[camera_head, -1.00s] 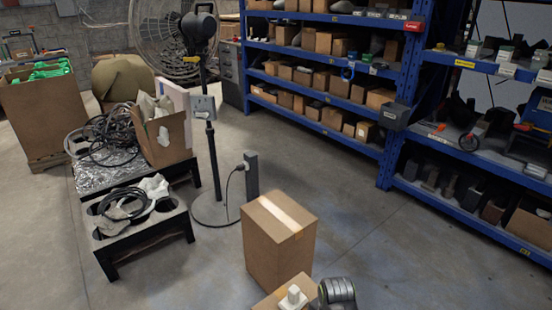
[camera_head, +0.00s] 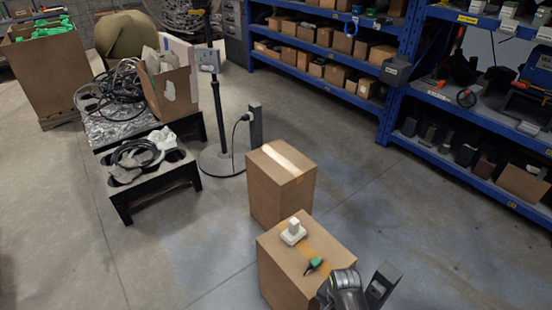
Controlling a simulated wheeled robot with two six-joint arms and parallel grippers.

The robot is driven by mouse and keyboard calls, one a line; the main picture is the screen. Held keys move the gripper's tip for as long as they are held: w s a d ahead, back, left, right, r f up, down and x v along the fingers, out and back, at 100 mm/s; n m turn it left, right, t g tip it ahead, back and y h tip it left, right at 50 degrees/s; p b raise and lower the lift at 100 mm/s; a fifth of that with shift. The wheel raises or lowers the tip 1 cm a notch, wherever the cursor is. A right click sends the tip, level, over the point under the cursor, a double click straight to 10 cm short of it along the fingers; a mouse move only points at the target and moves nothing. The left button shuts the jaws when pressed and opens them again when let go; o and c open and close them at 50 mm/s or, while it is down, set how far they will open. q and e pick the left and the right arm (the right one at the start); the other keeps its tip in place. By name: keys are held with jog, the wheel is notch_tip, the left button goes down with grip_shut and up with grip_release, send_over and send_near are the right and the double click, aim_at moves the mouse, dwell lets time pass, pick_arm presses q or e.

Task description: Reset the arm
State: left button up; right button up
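A rounded dark grey and silver link of my arm, which looks like my right one, shows at the bottom edge, in front of the near cardboard box (camera_head: 285,276). Its gripper fingers do not show; they are out of the frame or hidden. My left arm and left gripper are not in view. On top of the near box lie a white block-like piece (camera_head: 293,233) on a wider base and a small green and black item (camera_head: 314,265), close to the arm link.
A taller taped cardboard box (camera_head: 281,190) stands just behind. A grey post (camera_head: 255,126) with a cable plugged in stands by a round-based stand (camera_head: 221,159). Low black tables (camera_head: 153,178) with cables are at left. Blue shelving (camera_head: 402,90) fills the back right. The floor at front left is clear.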

jog(key=s+d+f+n+p, duration=0.15)
jog(key=s+d+f, duration=0.25)
jog(key=s+f, duration=0.4)
jog(key=s+d+f+n, duration=0.3)
jog(key=s+d+f, duration=0.1)
jog(key=s+f, duration=0.4)
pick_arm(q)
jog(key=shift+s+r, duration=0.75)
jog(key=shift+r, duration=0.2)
pick_arm(e)
jog(key=s+d+f+n, duration=0.1)
jog(key=s+d, duration=0.2)
jog(key=s, duration=0.6)
jog(key=s+d+f+n+t+h, duration=0.1)
jog(key=s+d+f+n, duration=0.1)
jog(key=s, duration=0.8)
jog(key=shift+s+d+f, duration=0.15)
jog(key=shift+d+f, duration=0.15)
jog(key=shift+d, duration=0.35)
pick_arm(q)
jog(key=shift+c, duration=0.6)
pick_arm(e)
jog(key=shift+c, duration=1)
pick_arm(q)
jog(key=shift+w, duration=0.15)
pick_arm(e)
jog(key=shift+s, duration=0.1)
